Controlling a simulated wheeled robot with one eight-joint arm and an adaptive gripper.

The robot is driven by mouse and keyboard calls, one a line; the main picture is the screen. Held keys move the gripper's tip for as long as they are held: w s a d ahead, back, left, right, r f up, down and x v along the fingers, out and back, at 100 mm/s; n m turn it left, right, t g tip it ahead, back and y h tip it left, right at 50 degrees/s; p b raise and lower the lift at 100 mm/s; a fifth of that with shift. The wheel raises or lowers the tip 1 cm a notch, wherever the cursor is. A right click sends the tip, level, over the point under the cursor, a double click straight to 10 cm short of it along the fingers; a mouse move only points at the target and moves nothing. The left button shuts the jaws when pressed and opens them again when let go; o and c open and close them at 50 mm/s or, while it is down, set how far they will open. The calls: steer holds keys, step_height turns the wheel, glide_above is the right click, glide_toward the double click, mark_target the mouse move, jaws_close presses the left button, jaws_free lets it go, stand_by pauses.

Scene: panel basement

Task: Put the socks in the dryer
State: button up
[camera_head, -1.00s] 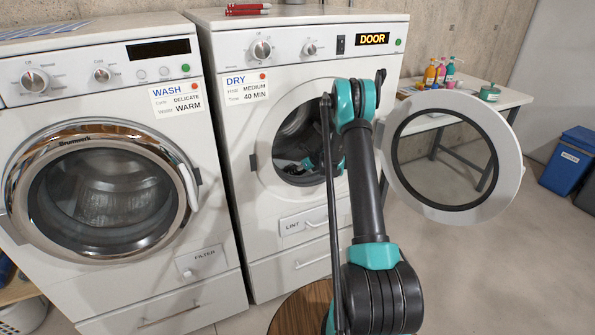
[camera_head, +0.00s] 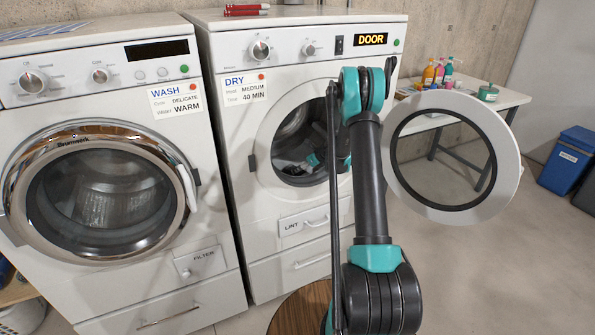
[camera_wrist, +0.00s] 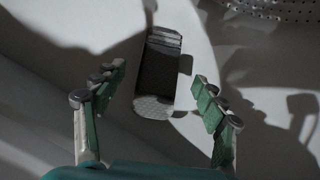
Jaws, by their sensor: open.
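The dryer (camera_head: 240,185) has its round door (camera_head: 505,190) swung open to the right, and its display reads DOOR. My arm reaches toward the dryer opening (camera_head: 298,125) and covers its right side. My gripper shows in the wrist view (camera_wrist: 158,98), open, with its green-padded fingers spread. Between and just beyond the fingertips is a dark grey piece with a ribbed top and a pale textured end (camera_wrist: 158,75). It looks like the socks, lying on a pale surface apart from both fingers. In the head view the gripper is mostly hidden in the drum.
The washer (camera_head: 215,270), its door shut, stands left of the dryer. A small table (camera_head: 510,97) with several bottles stands behind the open door. A round wooden top (camera_head: 300,312) is at the bottom, partly behind my arm.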

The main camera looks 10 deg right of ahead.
steer(key=s+r+n, duration=0.1)
steer(key=s+r, duration=0.2)
steer(key=s, duration=0.1)
steer(key=s+r+n, duration=0.2)
steer(key=s+r, duration=0.1)
steer(key=r, duration=0.1)
steer(key=s+d+r+n, duration=0.1)
steer(key=s+r+n, duration=0.1)
steer(key=s+r, duration=0.1)
steer(key=shift+s+r+g+h, duration=0.2)
steer(key=shift+s, duration=0.25)
steer(key=shift+s+r+g+h, duration=0.2)
steer(key=shift+s, duration=0.2)
steer(key=s+a+r+n+h, duration=0.1)
steer(key=s+r+n, duration=0.1)
steer(key=s+n, duration=0.3)
steer(key=s+r+n+h, duration=0.1)
steer(key=s+r+n, duration=0.2)
steer(key=s, duration=0.5)
steer(key=s+f+n+g+h, duration=0.1)
steer(key=s+n, duration=0.6)
steer(key=s, duration=0.6)
steer(key=s+d+f+n+h, duration=0.1)
steer(key=s+n+h, duration=0.1)
steer(key=s+n, duration=0.6)
steer(key=s, duration=0.6)
steer(key=shift+s+d+f+g, duration=0.2)
steer(key=shift+d+g, duration=0.1)
steer(key=shift+g, duration=0.1)
